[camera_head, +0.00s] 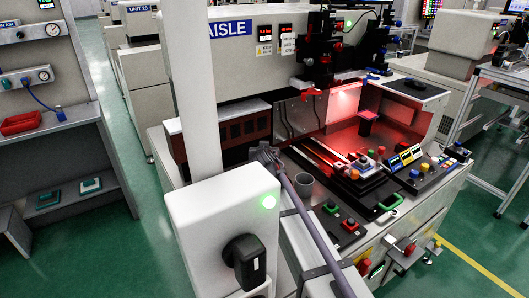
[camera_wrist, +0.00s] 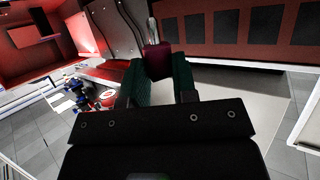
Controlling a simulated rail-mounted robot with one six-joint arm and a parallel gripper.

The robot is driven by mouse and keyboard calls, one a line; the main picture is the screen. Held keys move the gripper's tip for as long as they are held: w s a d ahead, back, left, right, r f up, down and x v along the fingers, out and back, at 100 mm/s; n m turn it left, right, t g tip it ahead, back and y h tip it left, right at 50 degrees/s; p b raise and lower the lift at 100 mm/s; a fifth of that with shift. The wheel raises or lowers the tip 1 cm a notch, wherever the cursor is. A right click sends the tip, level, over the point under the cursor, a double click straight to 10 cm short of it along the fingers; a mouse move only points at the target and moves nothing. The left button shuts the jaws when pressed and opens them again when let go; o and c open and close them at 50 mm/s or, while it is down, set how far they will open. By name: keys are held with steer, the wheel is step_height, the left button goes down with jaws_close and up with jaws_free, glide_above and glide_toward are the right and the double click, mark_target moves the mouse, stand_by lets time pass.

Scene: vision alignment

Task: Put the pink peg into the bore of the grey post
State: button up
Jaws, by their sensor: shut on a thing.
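In the wrist view my gripper (camera_wrist: 158,72) is shut on the pink peg (camera_wrist: 157,60), which looks dark magenta between the two green fingers. Its far end and lower part are hard to make out. In the head view the gripper and held peg cannot be made out; my arm covers part of that area. A short grey cylinder with a dark open top, apparently the grey post (camera_head: 304,184), stands upright on the machine bench in the head view. I cannot pick it out in the wrist view.
Right of the cylinder are a button box (camera_head: 349,225), a green handle (camera_head: 390,202) and a red-lit stage with coloured knobs. A panel with dark squares (camera_head: 243,131) stands behind, also seen in the wrist view (camera_wrist: 243,25). A red tray (camera_head: 20,123) lies on the left shelf.

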steer(key=shift+d, duration=0.15)
step_height(320, 180, down, 6)
steer(key=b, duration=0.6)
stand_by(1.4)
steer(key=shift+f+b, duration=0.4)
steer(key=shift+f+b, duration=1.25)
steer(key=o, duration=1)
steer(key=shift+r, duration=0.1)
